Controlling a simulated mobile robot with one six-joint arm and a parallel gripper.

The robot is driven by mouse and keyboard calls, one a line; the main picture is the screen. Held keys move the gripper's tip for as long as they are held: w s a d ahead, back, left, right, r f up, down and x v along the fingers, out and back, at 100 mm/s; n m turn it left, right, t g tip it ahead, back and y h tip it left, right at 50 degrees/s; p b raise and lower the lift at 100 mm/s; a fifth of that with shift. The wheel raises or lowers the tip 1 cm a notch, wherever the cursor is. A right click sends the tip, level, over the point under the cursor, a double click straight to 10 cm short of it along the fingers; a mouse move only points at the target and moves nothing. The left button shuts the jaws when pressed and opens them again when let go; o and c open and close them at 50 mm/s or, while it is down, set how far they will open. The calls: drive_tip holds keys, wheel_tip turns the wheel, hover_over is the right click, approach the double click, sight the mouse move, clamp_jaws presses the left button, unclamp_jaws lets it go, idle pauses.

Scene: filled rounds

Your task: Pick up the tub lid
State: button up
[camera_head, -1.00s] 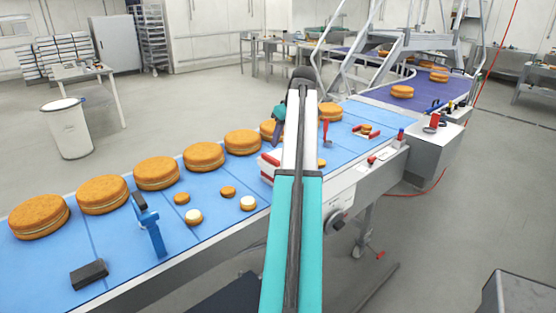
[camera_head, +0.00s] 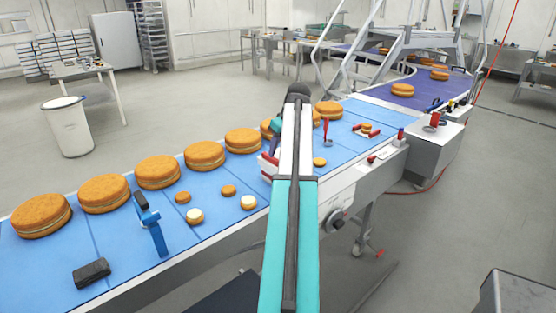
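A white tub (camera_head: 68,130) stands on the floor at the left, with a pale tub lid (camera_head: 62,103) lying on its top. My arm reaches up through the middle of the view over the conveyor. A white and red part, which looks like my gripper (camera_head: 268,166), shows just left of the arm, over the blue belt. It is mostly hidden behind the arm, so its fingers cannot be made out. It is far to the right of the tub and apart from the lid.
The blue conveyor (camera_head: 110,258) carries large filled rounds (camera_head: 158,171) and several small ones. A blue bracket (camera_head: 152,228) and a dark block (camera_head: 91,272) are on it. A white table (camera_head: 88,70) stands behind the tub. Floor between tub and conveyor is clear.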

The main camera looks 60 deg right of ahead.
sight(275, 159)
drive_tip(key=shift+p+x, duration=0.9)
drive_tip(key=shift+x, duration=1.5)
drive_tip(key=shift+s, duration=0.1)
clamp_jaws()
